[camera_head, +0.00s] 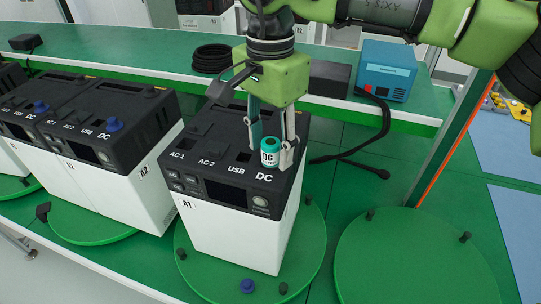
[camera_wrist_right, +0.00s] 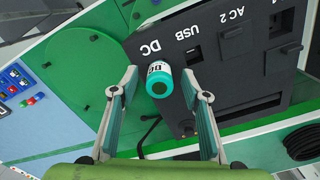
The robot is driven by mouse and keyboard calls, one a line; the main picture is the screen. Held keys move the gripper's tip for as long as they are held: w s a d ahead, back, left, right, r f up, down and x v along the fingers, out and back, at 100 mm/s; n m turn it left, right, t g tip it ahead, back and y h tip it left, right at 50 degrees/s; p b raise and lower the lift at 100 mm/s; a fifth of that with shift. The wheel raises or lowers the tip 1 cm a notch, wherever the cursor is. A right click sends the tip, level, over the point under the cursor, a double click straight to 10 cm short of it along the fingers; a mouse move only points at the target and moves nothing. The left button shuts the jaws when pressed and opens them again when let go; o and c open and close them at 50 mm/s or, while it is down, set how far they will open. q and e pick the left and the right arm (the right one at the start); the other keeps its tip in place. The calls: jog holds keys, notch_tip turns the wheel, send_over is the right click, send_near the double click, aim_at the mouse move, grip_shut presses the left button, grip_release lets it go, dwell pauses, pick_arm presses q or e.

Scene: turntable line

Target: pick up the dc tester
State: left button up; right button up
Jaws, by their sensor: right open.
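The dc tester (camera_head: 270,152) is a small teal and white cylinder marked DC. It stands upright at the DC spot on top of the black and white power unit A1 (camera_head: 229,230). It also shows in the right wrist view (camera_wrist_right: 159,80), between the open fingers. My right gripper (camera_head: 271,146) reaches down from above with its fingers on either side of the tester. In the right wrist view the gripper (camera_wrist_right: 165,90) is open with gaps beside the tester. My left gripper is not in view.
Unit A1 stands on a green turntable (camera_head: 308,245). More units (camera_head: 115,180) stand close at the left. An empty turntable (camera_head: 410,265) is at the right. A blue device (camera_head: 385,70) and a black cable (camera_head: 383,125) lie behind.

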grip_shut()
jog(key=shift+r, duration=0.15)
